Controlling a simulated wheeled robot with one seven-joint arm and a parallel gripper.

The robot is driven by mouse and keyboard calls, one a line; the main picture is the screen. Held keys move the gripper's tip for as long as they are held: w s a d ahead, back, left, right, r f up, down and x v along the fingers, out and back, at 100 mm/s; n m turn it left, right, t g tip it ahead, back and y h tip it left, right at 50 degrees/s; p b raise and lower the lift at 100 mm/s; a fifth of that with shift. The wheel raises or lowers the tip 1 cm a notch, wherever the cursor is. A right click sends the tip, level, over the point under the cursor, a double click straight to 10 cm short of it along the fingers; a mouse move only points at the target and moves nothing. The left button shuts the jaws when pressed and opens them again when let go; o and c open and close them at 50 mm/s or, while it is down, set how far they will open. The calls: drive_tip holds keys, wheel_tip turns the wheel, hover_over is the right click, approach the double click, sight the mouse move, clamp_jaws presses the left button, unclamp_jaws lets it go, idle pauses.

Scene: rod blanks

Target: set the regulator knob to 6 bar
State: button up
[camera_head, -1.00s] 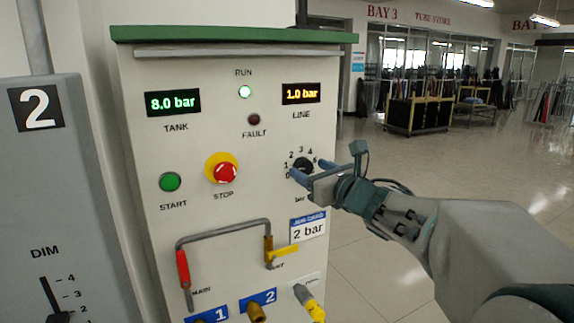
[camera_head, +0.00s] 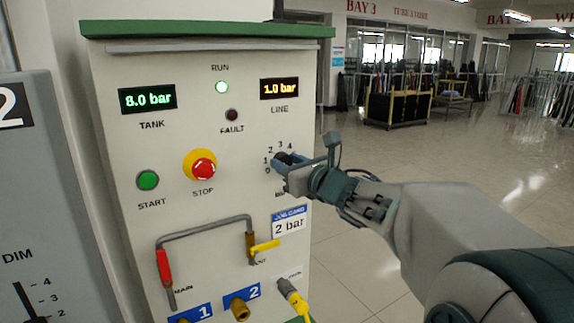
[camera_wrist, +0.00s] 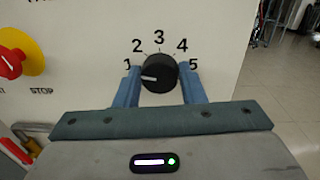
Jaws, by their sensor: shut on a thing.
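The black regulator knob (camera_wrist: 159,73) sits on the pale panel inside a dial marked 1 to 5 in the wrist view. Its white pointer line points left, close to the 1. My gripper (camera_wrist: 160,68) is shut on the knob, one blue finger on each side. In the head view my gripper (camera_head: 285,161) reaches in from the right and hides most of the knob (camera_head: 291,158). The LINE display (camera_head: 280,88) reads 1.0 bar and the TANK display (camera_head: 147,98) reads 8.0 bar. No 6 mark is visible in the wrist view.
The red STOP button (camera_head: 203,168) and green START button (camera_head: 148,180) are left of the knob. Open floor lies right of the cabinet.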

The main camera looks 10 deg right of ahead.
drive_tip(key=shift+f, duration=0.15)
drive_tip(key=m+b, duration=0.2)
drive_tip(key=m, duration=0.5)
drive_tip(key=m+t+b, duration=0.1)
drive_tip(key=m+b, duration=0.2)
drive_tip(key=m, duration=0.4)
drive_tip(key=shift+d+f+m+h+b, duration=0.1)
drive_tip(key=shift+f+m+h+b, duration=0.05)
drive_tip(key=shift+m+h+b, duration=0.2)
drive_tip(key=shift+s+a+m+h+p, duration=0.1)
drive_tip(key=shift+m+h+p, duration=0.15)
drive_tip(key=shift+m+p, duration=2.85)
drive_tip(key=shift+w+a+m+h+p, duration=0.1)
drive_tip(key=shift+m+h+p, duration=0.3)
drive_tip(key=shift+m, duration=5.25)
drive_tip(key=shift+s+a+m+h+p, duration=0.1)
drive_tip(key=shift+m+p, duration=1.85)
drive_tip(key=shift+m, duration=2.45)
